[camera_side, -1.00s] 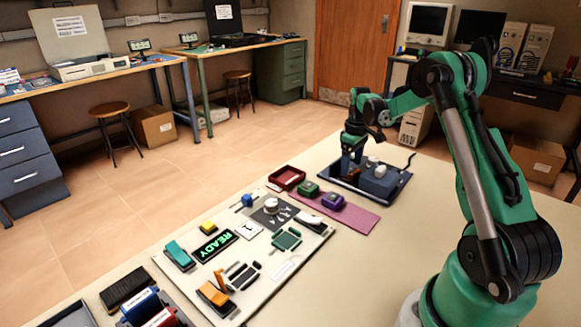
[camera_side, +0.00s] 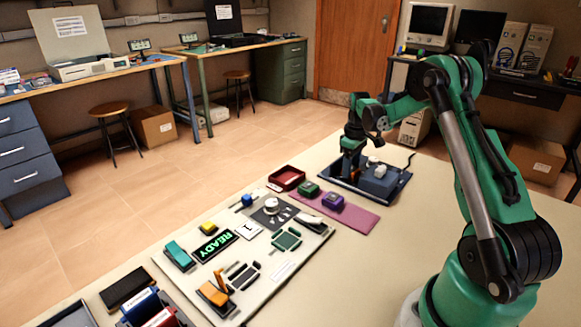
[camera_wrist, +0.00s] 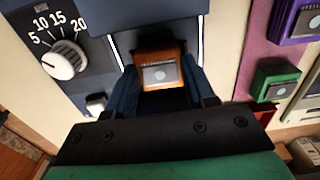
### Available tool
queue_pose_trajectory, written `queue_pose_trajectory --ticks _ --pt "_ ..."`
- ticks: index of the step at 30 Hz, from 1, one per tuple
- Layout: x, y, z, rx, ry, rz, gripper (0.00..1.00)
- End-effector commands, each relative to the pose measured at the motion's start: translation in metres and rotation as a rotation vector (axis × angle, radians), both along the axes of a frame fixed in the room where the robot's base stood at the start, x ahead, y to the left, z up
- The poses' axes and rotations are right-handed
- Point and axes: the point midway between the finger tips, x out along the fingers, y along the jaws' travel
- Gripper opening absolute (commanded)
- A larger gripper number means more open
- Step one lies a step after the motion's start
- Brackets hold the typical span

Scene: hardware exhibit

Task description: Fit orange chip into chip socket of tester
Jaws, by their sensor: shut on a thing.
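The orange chip (camera_wrist: 160,72), with a grey label face, is between the two blue fingers of my gripper (camera_side: 350,173). The fingers are shut on it. In the wrist view the chip lies over a dark strip between two thin white lines on the tester (camera_wrist: 88,88), just below a large dark block. In the side view my gripper is low over the left part of the tester (camera_side: 380,184), beside its raised blue block. The socket is hidden under the chip and fingers, and I cannot tell whether the chip touches it.
A white dial (camera_wrist: 62,60) sits left of the chip. A pink mat (camera_side: 350,215) holds a green chip (camera_side: 308,188) and a purple chip (camera_side: 332,200). A dark red tray (camera_side: 286,178) and a panel board (camera_side: 245,262) lie farther left. Bare table lies in front.

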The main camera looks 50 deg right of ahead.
Motion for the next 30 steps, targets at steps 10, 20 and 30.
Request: queue_pose_trajectory --ticks 10,20,30 --pt "0.000 0.000 0.030 0.000 0.000 0.000 0.06" --pt "0.000 0.000 0.058 0.000 0.000 0.000 0.06" --pt "0.000 0.000 0.063 0.000 0.000 0.000 0.06"
